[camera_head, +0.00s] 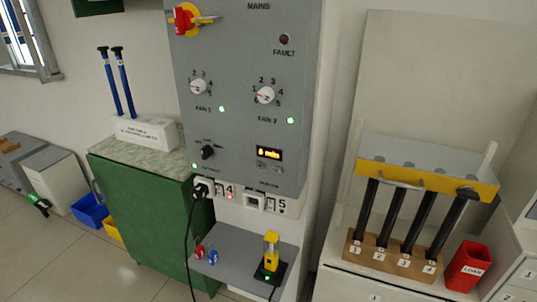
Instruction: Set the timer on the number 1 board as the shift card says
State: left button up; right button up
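The grey board (235,125) is headed MAINS and hangs in the middle of the view. No board number is legible on it. Its small timer display (268,153) shows amber characters that look like "6 min". Two small buttons (269,167) sit just below the display, with a label too small to read. A black knob (207,152) is left of the display. FAN 1 dial (198,87) and FAN 2 dial (264,94) sit above, each with a green lamp. No shift card can be made out. Neither of my grippers is in view.
A red-and-yellow mains switch (187,18) and dark FAULT lamp (284,39) are higher up. Below, a plug (203,188) with a black cable sits in a socket. A grey shelf (235,260) holds a yellow device (271,252). A rod rack (425,177) stands right, a green cabinet (145,225) left.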

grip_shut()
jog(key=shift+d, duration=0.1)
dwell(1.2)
